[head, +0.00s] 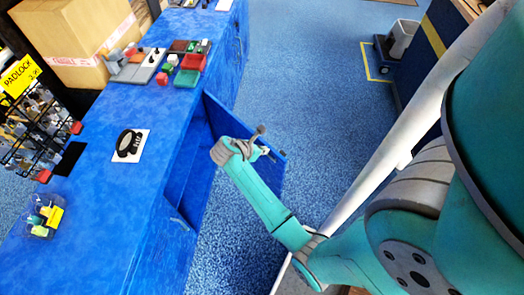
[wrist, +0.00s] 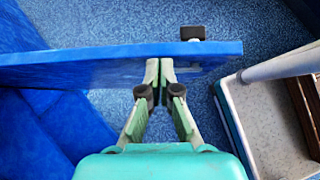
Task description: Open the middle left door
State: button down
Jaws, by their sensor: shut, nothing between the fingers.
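A blue door (head: 272,173) in the side of the long blue counter (head: 110,195) stands swung out, showing an open compartment (head: 190,165) behind it. In the wrist view the door (wrist: 80,66) crosses the picture as a blue panel. Its dark handle (wrist: 192,33) sticks out on the far side, away from my gripper. My gripper (head: 250,148) is at the door, on its compartment side. In the wrist view my gripper (wrist: 160,70) has its fingertips together, empty, at the door's near face; whether they touch it I cannot tell.
Blue floor (head: 315,90) is open to the right. A trolley (head: 395,45) stands farther back.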

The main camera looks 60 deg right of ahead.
jog(key=s+d+n+t, duration=0.1)
jog(key=s+d, duration=0.1)
jog(key=d, duration=1.1)
jog(key=s+d+n+t, duration=0.1)
jog(key=d, duration=1.2)
jog(key=shift+s+n, duration=0.3)
jog(key=shift+s, duration=0.05)
jog(key=s+v, duration=0.1)
jog(key=v, duration=1.1)
jog(key=shift+w+a, duration=0.15)
jog(key=shift+w, duration=0.3)
jog(key=shift+f, duration=0.15)
